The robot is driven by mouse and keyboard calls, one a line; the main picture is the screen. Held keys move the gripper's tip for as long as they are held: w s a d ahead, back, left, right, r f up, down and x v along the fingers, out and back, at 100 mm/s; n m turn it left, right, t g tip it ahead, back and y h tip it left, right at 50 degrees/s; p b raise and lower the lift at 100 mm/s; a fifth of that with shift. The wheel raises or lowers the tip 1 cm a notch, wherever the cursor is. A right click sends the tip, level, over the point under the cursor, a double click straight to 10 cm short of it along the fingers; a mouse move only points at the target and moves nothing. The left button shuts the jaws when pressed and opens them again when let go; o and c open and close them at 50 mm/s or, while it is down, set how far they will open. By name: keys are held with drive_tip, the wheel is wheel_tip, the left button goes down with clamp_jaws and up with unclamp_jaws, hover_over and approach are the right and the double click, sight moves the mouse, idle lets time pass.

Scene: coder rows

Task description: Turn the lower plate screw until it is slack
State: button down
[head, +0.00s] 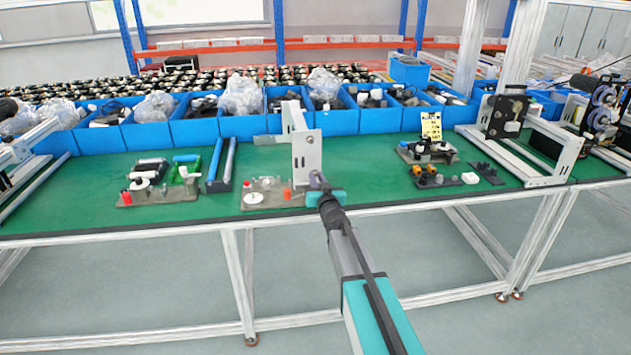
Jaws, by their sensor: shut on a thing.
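A light grey upright plate (305,155) stands on the green table, part of a bracket with a second upright behind it. My arm reaches up from the bottom of the head view. My gripper (319,182) is at the lower right part of the plate's face, with its jaws closed at the place of the lower plate screw. The screw itself is hidden by the jaws or too small to make out. A small dark spot (310,140) shows higher on the plate.
A grey fixture with a white disc (254,198) lies just left of the plate, and a teal block (338,196) is close to my gripper. Blue bins (230,128) line the back.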

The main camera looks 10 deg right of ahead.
drive_tip(key=n+b, duration=0.2)
drive_tip(key=n, duration=0.2)
drive_tip(key=shift+f+n, duration=0.1)
drive_tip(key=shift+n, duration=0.3)
drive_tip(key=shift+n+b, duration=0.5)
drive_tip(key=shift+n, duration=0.2)
drive_tip(key=c, duration=1.8)
unclamp_jaws()
drive_tip(key=shift+r+p, duration=0.2)
drive_tip(key=shift+p, duration=0.1)
